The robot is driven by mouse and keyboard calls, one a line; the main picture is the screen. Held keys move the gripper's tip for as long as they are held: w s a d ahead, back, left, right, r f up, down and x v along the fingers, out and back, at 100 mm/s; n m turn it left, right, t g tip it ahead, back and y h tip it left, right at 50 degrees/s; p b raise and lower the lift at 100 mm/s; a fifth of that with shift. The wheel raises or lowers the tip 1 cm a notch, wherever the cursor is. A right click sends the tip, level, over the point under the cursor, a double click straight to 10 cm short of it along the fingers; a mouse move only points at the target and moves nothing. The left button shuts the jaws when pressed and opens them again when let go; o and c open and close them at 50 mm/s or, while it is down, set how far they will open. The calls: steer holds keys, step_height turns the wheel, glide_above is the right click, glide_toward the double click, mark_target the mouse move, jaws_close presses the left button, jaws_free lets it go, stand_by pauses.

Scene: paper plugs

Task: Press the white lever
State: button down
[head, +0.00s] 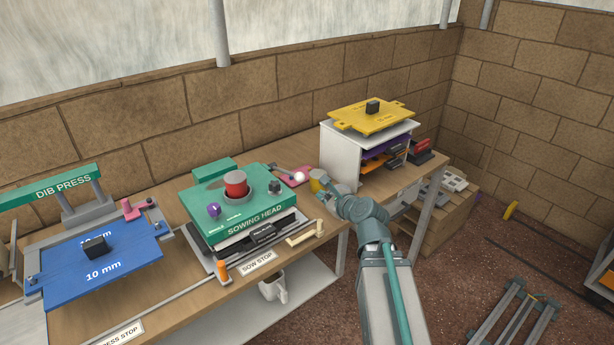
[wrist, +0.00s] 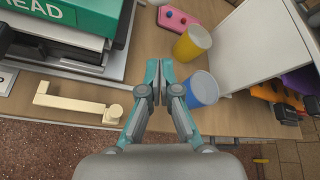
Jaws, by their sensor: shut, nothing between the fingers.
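In the head view a thin rod with a white ball knob (head: 299,176) sticks out behind the green sowing head (head: 240,205). A cream, bent lever-like bar (head: 305,232) lies at the table's front edge, right of the "SOW STOP" label. In the wrist view the cream bar (wrist: 75,104) is left of my gripper (wrist: 153,82), with a round knob at its right end. I cannot tell for sure which of the two is the white lever. My gripper is shut and empty above the table; it also shows in the head view (head: 327,197), apart from both.
A yellow cup (wrist: 192,42) and a blue cup (wrist: 202,89) stand close to the right of my gripper. A pink box (wrist: 178,22) is behind them. A white shelf (head: 340,158) stands further right. Bare tabletop lies between the sowing head and the cups.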

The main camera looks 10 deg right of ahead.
steer(key=shift+r+p, duration=0.25)
steer(key=shift+p, duration=0.25)
steer(key=x, duration=0.8)
steer(key=r, duration=0.1)
steer(key=a+r+p, duration=0.1)
steer(key=s+r+p, duration=0.1)
steer(key=shift+a+r, duration=0.1)
steer(key=shift+a, duration=0.25)
steer(key=shift+r, duration=0.1)
